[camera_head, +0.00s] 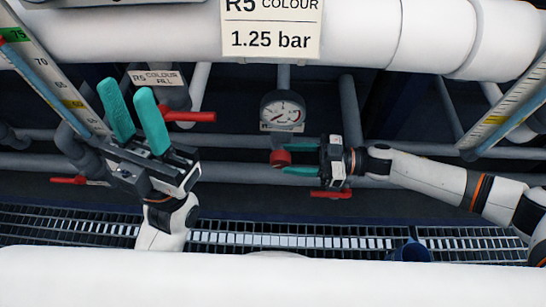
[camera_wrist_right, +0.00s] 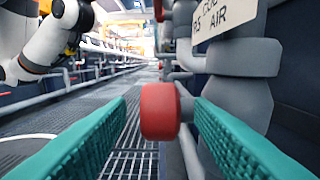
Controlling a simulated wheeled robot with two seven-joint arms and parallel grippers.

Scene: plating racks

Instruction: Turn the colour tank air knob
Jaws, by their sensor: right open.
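The air knob is a small red round knob (camera_head: 281,158) on the grey pipe below the pressure gauge (camera_head: 283,110). In the right wrist view the red knob (camera_wrist_right: 160,110) stands between my two teal fingers, with a gap to the left finger and very little to the right one. A label reading "AIR" (camera_wrist_right: 228,16) is on the pipe beside it. My right gripper (camera_head: 283,158) is open around the knob, coming from the right. My left gripper (camera_head: 134,112) is open and empty at the left, fingers pointing up, away from the knob.
A large white pipe (camera_head: 150,38) crosses the top with a "1.25 bar" sign (camera_head: 271,28). Red lever handles sit at the upper left (camera_head: 188,116), lower left (camera_head: 78,180) and below my right gripper (camera_head: 331,194). Grating (camera_head: 300,238) runs below; a blue cup-like object (camera_head: 410,251) is at its front.

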